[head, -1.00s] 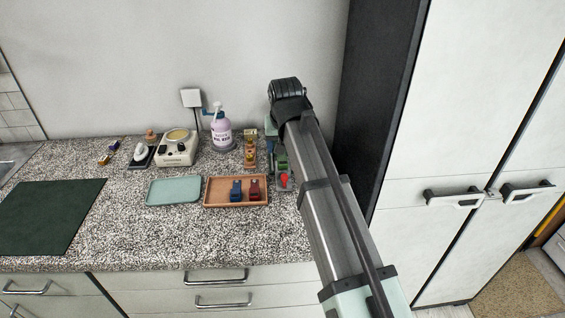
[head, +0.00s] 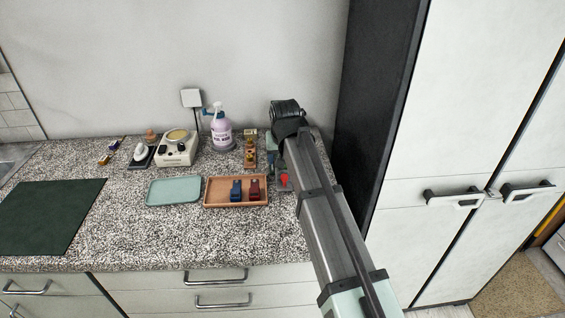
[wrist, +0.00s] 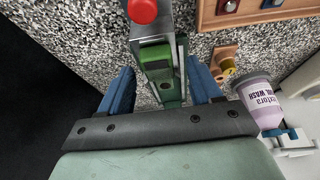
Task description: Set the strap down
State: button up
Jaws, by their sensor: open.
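My gripper (wrist: 159,68) is open, with a blue finger on each side of a green block (wrist: 157,62). The block sits on a narrow grey metal device with a red knob (wrist: 142,10); gaps show between the block and the fingers. I cannot tell for certain which thing is the strap; no loose strap shows. In the head view my arm's end hides most of the device, and its red knob (head: 284,180) shows beside the arm at the counter's right end.
A brown tray (head: 222,204) with a blue and a red clip-like piece lies left of the device. A wooden rack (head: 250,162) and a wash bottle (head: 221,135) stand behind. A teal tray (head: 173,191) is further left. A dark cabinet side (head: 370,110) rises close on the right.

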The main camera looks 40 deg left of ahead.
grip_shut()
dwell(0.5)
jog(key=shift+r, duration=0.15)
